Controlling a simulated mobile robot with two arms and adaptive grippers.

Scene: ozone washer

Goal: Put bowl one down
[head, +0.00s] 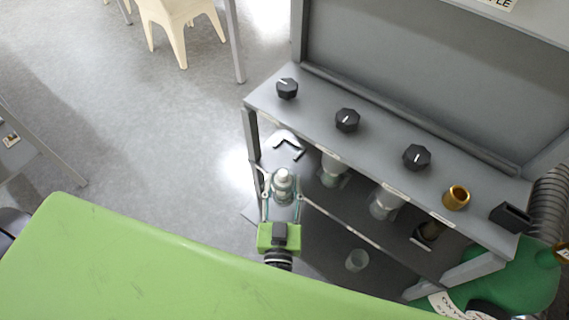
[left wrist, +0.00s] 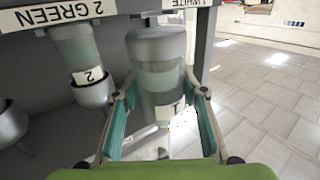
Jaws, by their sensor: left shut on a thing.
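Bowl one (left wrist: 158,75) is a grey, partly see-through, upright container with a "1" label near its lower part. In the left wrist view it is between the two teal fingers of my left gripper (left wrist: 161,97), which is shut on it. Its top is close below the "1 WHITE" label; I cannot tell whether it touches the stand. In the head view bowl one (head: 283,187) is small and pale between the fingers, at the stand's left front. What lies directly under it is hidden. My right gripper is not in view.
The grey washer stand (head: 380,150) has several black knobs and a brass fitting (head: 457,197) on top. Bowl two (left wrist: 92,92) hangs left of bowl one in the left wrist view. A clear cup (head: 357,260) stands lower. A green cylinder (head: 525,285) is at right. Open floor lies left.

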